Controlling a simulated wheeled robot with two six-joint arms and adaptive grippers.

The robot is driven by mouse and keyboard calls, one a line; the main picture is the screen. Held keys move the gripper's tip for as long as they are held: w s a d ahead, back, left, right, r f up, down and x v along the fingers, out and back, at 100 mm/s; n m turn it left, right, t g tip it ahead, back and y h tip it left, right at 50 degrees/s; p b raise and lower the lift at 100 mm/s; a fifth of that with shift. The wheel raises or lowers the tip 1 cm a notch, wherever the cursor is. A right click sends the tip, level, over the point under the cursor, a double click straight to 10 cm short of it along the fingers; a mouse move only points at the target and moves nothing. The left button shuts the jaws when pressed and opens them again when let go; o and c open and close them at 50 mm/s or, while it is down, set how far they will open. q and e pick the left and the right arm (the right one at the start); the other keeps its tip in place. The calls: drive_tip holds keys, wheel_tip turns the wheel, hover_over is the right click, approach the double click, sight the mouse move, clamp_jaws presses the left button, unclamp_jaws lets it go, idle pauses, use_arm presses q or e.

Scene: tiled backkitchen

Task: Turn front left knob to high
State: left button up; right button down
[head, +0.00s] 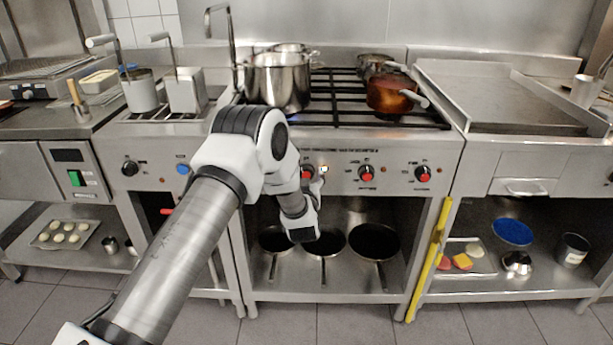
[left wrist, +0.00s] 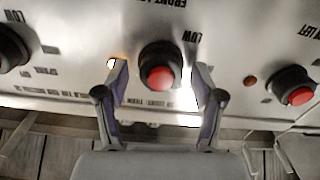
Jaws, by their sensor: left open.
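The stove's front panel carries a row of black knobs with red faces. In the left wrist view one knob (left wrist: 160,72) sits between the two fingers of my left gripper (left wrist: 161,82), with a gap on each side. A partly cut-off label starting "FRONT" and a "LOW" mark show upside down near it. In the head view the leftmost red knob (head: 307,173) is partly covered by my left gripper (head: 316,184), which is open at the panel. The knob's exact pointer setting cannot be read. My right gripper is not in view.
Other knobs stand to the right, a middle one (head: 366,173) and a right one (head: 423,173). A steel pot (head: 278,82) and a copper-coloured pan (head: 390,93) stand on the grates above. Several pans lie on the shelf below. A lit orange lamp (head: 323,169) is beside the knob.

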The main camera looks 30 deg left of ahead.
use_arm(q)
drive_tip(key=c, duration=1.1)
drive_tip(key=shift+c, duration=0.2)
drive_tip(key=shift+n, duration=0.3)
drive_tip(key=n+b, duration=0.4)
drive_tip(key=n, duration=0.1)
drive_tip(key=shift+a+f, duration=0.1)
drive_tip(key=shift+f, duration=0.1)
drive_tip(key=shift+s+r+n+b, duration=0.1)
drive_tip(key=shift+n+b, duration=1.2)
drive_tip(key=shift+n, duration=0.7)
drive_tip(key=o, duration=1.1)
drive_tip(key=shift+o, duration=0.2)
